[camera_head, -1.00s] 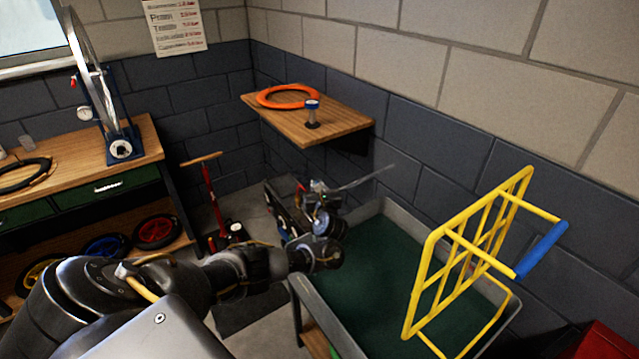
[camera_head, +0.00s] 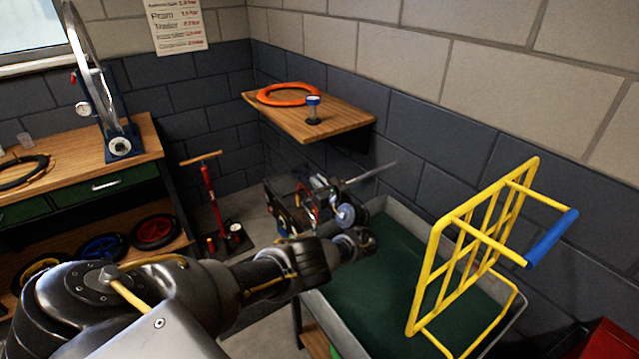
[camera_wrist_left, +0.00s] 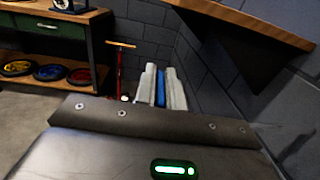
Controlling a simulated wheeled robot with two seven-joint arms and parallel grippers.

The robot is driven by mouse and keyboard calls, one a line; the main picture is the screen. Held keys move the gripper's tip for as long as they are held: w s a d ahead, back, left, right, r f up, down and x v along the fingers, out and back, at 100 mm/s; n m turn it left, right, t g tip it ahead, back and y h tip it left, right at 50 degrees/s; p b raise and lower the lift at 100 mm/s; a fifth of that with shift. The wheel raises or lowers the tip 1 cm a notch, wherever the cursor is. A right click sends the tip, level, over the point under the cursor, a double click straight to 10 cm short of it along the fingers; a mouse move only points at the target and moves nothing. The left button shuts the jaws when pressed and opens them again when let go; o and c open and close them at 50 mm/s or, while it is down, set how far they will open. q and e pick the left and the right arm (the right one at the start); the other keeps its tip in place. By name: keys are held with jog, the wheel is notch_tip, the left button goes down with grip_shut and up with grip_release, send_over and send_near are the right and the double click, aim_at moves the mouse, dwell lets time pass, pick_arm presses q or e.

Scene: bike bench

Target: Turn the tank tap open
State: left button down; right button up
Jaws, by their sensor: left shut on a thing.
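The tank (camera_head: 318,312) is a grey tub with a dark green inside, below the wall on the right. My left gripper (camera_head: 330,195) is over its far left corner in the head view. In the left wrist view the pale fingers of my left gripper (camera_wrist_left: 162,88) are closed on an upright blue strip, which looks like the tap handle (camera_wrist_left: 161,86). A thin grey rod (camera_head: 372,173) shows just beyond the gripper towards the wall; I cannot tell if it belongs to the tap. The gripper and wrist hide most of the tap. My right gripper is out of view.
A yellow rack with a blue grip (camera_head: 550,238) stands over the tank's right side. A wooden wall shelf (camera_head: 345,122) with an orange ring (camera_head: 290,94) is above the gripper. A red floor pump (camera_head: 211,200) and a workbench (camera_head: 140,140) are at left.

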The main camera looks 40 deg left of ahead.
pick_arm(q)
jog(key=shift+w+d, duration=0.2)
jog(key=shift+d, duration=0.05)
jog(key=c, duration=1.7)
grip_release()
jog(key=shift+w, duration=0.1)
jog(key=shift+c, duration=0.2)
jog(key=shift+o, duration=1.3)
jog(key=shift+w+f, duration=0.15)
jog(key=shift+f, duration=0.05)
jog(key=shift+a, duration=0.15)
jog(key=shift+s+r, duration=0.1)
jog(key=shift+s, duration=0.2)
jog(key=w+p+v, duration=0.1)
jog(key=p+v, duration=0.2)
jog(key=v, duration=0.7)
jog(key=shift+d+f+p, duration=0.25)
jog(key=shift+d+p, duration=0.15)
jog(key=shift+d, duration=0.2)
